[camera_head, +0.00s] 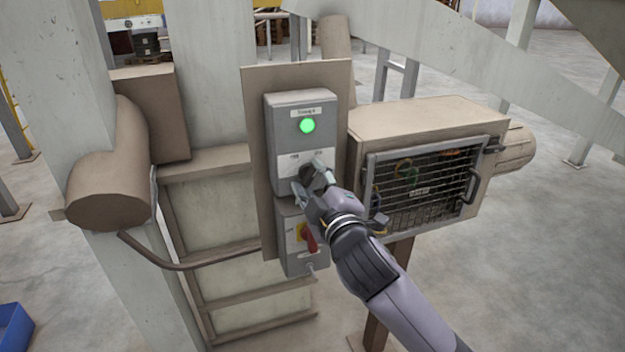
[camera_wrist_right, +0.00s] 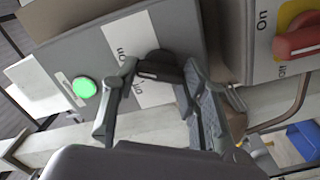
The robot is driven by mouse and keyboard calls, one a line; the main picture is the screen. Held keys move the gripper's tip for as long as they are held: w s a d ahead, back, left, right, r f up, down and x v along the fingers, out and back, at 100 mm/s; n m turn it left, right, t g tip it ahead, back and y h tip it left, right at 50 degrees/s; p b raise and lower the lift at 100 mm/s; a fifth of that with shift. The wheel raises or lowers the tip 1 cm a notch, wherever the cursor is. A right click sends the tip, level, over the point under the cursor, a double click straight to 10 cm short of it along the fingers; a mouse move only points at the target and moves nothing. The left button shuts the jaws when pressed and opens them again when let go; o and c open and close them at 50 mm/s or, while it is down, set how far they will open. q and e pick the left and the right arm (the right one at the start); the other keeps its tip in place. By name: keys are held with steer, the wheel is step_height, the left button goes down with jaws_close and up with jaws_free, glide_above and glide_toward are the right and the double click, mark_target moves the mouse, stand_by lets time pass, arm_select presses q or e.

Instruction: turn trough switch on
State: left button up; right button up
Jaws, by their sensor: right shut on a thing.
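The trough switch is a dark rotary knob (camera_wrist_right: 158,68) on a grey control box (camera_head: 300,146) fixed to a tan back plate. A green lamp (camera_head: 307,125) glows on the box above the knob, below a small label; it also shows in the right wrist view (camera_wrist_right: 85,87). On and Off are printed on the white plate (camera_wrist_right: 125,60) around the knob. My right gripper (camera_head: 313,174) is shut on the knob, with a finger on each side, and hides much of it in the head view. My left gripper is not in view.
A lower grey box with a red handle on yellow (camera_head: 309,238) sits just below my right gripper. A tan cabinet (camera_head: 430,118) with a wire mesh door stands to the right. A blue bin (camera_head: 14,326) is on the floor at lower left.

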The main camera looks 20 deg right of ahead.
stand_by(0.3)
steer(key=o, duration=1.2)
steer(key=shift+c, duration=0.2)
steer(key=shift+s, duration=0.1)
steer(key=s, duration=0.7)
steer(key=shift+s, duration=0.15)
steer(key=shift+d, duration=0.1)
